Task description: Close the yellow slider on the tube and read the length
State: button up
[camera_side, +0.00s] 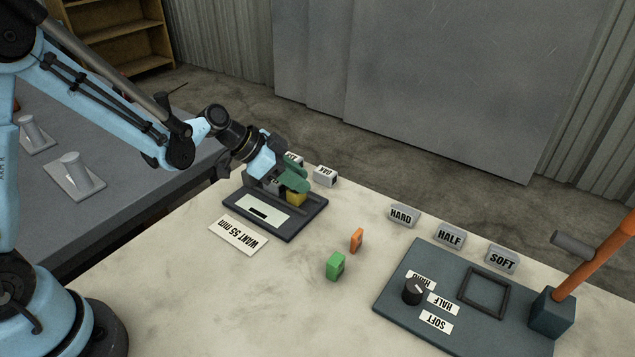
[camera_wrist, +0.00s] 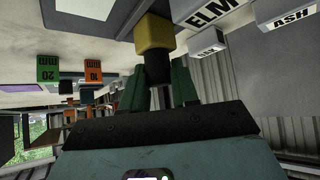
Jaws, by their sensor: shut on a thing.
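The yellow slider (camera_side: 296,199) is on the dark gauge base (camera_side: 290,232), near its back right side. My gripper (camera_side: 287,180) reaches down to the slider from the upper left, with its green fingers shut on it. In the wrist view the yellow slider (camera_wrist: 155,33) stands at the tips of the green fingers (camera_wrist: 165,85). A pale plate with a small dark window (camera_side: 262,213) lies on the front of the base; I cannot read a length there. I cannot make out the tube; the gripper hides part of the base.
A "WANT 55 mm" card (camera_side: 238,236) lies before the gauge. A green block (camera_side: 335,266) and an orange block (camera_side: 356,240) stand to its right. Farther right is a dark panel (camera_side: 440,330) with a knob (camera_side: 412,291) and an orange lever (camera_side: 595,255). Label blocks (camera_side: 325,176) stand behind the gauge.

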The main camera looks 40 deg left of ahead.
jog(key=a, duration=0.5)
jog(key=shift+a, duration=0.35)
jog(key=shift+c, duration=0.2)
jog(key=shift+o, duration=0.8)
jog(key=shift+a, duration=0.15)
jog(key=o, duration=0.5)
jog(key=shift+o, duration=0.3)
jog(key=shift+r, duration=0.1)
jog(key=v, duration=1.2)
